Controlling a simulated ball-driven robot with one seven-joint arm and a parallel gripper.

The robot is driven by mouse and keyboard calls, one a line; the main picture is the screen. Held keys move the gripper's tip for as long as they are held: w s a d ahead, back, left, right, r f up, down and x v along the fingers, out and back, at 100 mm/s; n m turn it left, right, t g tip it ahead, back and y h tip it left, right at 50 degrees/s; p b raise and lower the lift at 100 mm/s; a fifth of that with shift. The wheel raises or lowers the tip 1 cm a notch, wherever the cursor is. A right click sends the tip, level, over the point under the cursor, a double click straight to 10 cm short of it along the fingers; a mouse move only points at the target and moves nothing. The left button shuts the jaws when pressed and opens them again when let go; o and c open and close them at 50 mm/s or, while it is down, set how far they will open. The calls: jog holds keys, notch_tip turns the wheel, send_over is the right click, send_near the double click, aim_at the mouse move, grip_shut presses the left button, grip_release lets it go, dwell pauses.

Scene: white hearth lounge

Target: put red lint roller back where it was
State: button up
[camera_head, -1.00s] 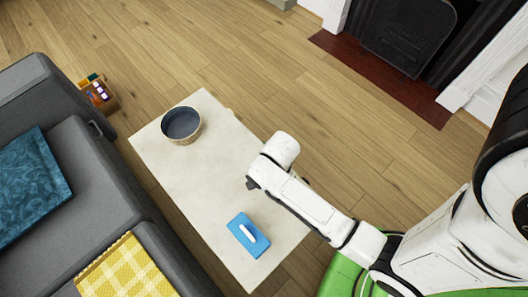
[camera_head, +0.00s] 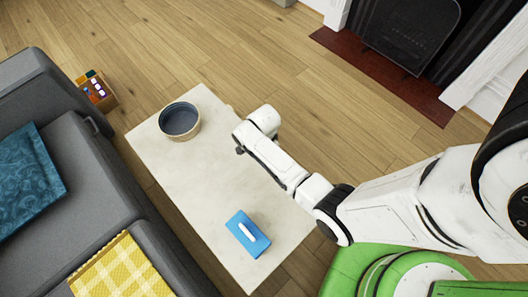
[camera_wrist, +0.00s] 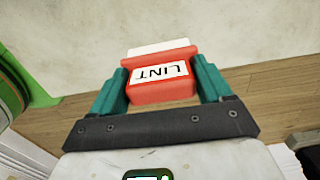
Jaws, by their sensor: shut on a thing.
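The red lint roller (camera_wrist: 163,91), with a white label reading LINT and a white far end, is between the teal fingers of my gripper (camera_wrist: 160,84) in the wrist view. The gripper is shut on it. Beyond it lies the pale top of the low table (camera_wrist: 225,30), with wood floor nearer. In the head view my arm's end hangs over the right edge of the same table (camera_head: 190,160). There the gripper and the roller are hidden beneath my wrist. I cannot tell how high the roller is above the top.
A dark-lined round bowl (camera_head: 180,120) stands at the table's far end, and a blue tissue box (camera_head: 247,234) near its front end. The middle of the top is clear. A grey sofa (camera_head: 105,175) runs along the left. A box of small things (camera_head: 97,93) stands behind.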

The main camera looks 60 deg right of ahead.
jog(key=shift+w+d+f, duration=0.15)
jog(key=shift+w+f, duration=0.05)
jog(key=shift+f, duration=0.15)
jog(key=shift+f+b, duration=0.55)
jog(key=shift+f, duration=0.95)
jog(key=shift+f, duration=0.1)
jog(key=o, duration=0.9)
jog(key=shift+o, duration=0.2)
